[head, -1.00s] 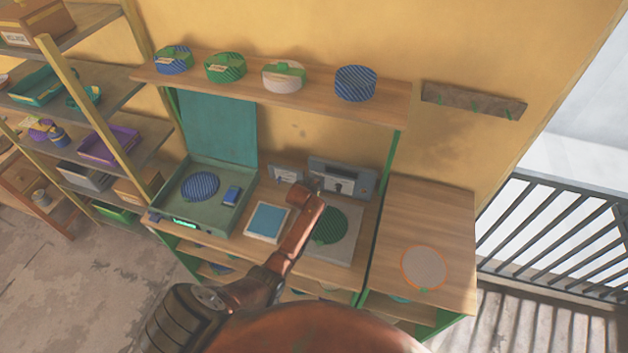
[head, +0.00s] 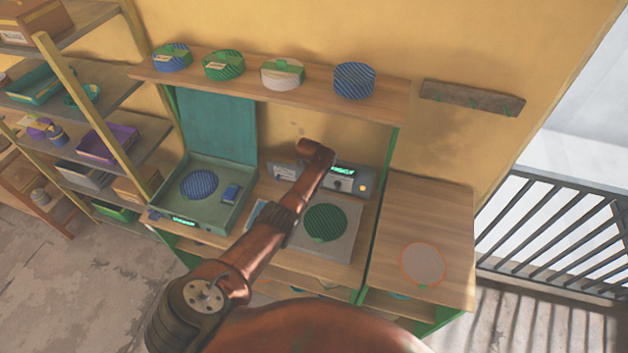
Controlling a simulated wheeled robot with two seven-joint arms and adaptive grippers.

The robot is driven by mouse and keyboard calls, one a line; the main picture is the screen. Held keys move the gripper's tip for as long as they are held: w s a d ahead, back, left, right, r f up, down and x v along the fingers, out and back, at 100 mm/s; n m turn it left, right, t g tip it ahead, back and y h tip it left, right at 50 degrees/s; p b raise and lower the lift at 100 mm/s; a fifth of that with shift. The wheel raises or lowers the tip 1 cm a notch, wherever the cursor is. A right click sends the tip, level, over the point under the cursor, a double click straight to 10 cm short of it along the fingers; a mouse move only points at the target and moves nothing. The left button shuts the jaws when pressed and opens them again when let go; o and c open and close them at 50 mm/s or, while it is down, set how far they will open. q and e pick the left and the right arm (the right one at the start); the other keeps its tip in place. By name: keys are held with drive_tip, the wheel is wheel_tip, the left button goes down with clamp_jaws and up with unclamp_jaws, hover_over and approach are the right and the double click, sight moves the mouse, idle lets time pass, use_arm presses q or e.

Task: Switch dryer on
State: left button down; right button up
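A grey control box (head: 352,180) stands at the back of the bench, with a lit green display and a glowing orange lamp at its right end. A grey flat plate with a dark green striped disc (head: 325,222) on it lies in front of the box. I cannot tell from its look alone which unit is the dryer. My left arm crosses from the lower left, its far end in front of the box's left part. No gripper fingers show there; they are hidden or out of sight. My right gripper is not in view.
An open green case (head: 232,222) with a blue striped disc (head: 199,184) stands at left, its display lit. Several round containers line the shelf (head: 310,92) above. A side table (head: 430,215) holds an orange-rimmed disc (head: 423,264). A railing is at right.

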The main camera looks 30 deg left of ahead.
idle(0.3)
use_arm(q)
drive_tip(key=c, duration=2)
unclamp_jaws()
drive_tip(key=shift+o, duration=0.2)
drive_tip(key=v, duration=1.2)
drive_tip(key=shift+f, duration=0.1)
